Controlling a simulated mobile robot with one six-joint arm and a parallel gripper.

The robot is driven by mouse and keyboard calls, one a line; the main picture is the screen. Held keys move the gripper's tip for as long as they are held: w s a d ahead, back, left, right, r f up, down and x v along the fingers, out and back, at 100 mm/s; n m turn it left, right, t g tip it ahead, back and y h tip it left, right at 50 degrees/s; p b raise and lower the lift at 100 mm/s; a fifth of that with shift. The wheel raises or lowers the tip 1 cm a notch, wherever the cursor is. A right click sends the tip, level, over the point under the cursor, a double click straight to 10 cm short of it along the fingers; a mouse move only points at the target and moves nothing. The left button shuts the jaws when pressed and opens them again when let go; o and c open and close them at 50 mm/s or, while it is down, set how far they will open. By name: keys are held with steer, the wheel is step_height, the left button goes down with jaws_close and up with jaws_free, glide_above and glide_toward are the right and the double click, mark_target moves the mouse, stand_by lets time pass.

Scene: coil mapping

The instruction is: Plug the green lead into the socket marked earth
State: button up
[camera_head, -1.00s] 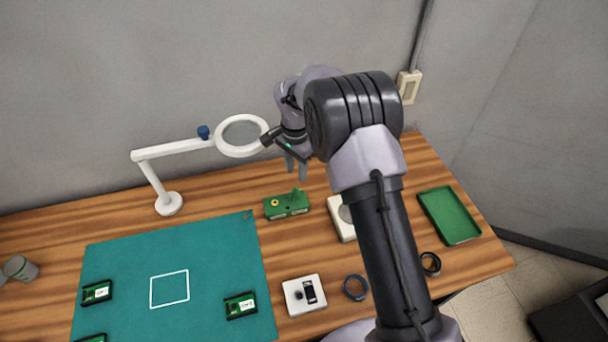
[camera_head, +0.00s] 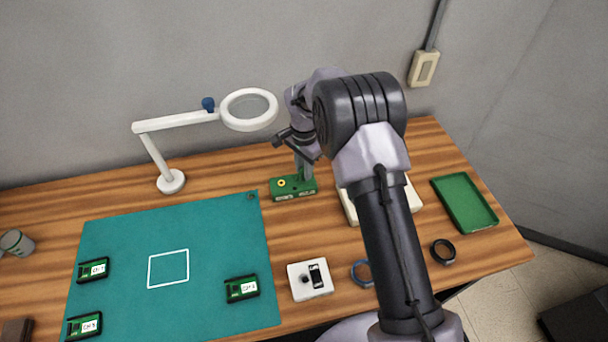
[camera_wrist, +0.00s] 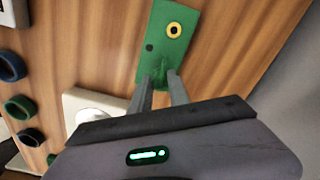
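A green box (camera_head: 283,193) stands on the table behind the teal mat. It also shows in the wrist view (camera_wrist: 184,15), with a yellow-ringed socket (camera_wrist: 174,30) and a small dark hole (camera_wrist: 149,47) on its top. I cannot read any marking on it. A green upright piece (camera_wrist: 161,72), perhaps the lead's plug, is at the box's near end in the wrist view. My gripper (camera_wrist: 160,76) is open, its fingers either side of this piece; I cannot tell if they touch it. In the head view my gripper (camera_head: 304,170) is over the box's right end.
A white magnifier lamp (camera_head: 171,182) stands left of the box. A pale block (camera_head: 347,208) is partly behind my arm. A green tray (camera_head: 465,203) lies right. In front are a white switch box (camera_head: 309,281) and dark rings (camera_head: 443,251). The teal mat (camera_head: 210,235) holds small green modules.

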jaws_close()
steer(key=shift+r, duration=0.2)
steer(key=shift+r+p, duration=0.8)
steer(key=shift+r, duration=0.35)
steer(key=shift+r+p, duration=1.05)
steer(key=shift+r, duration=0.75)
steer(key=shift+f, duration=0.1)
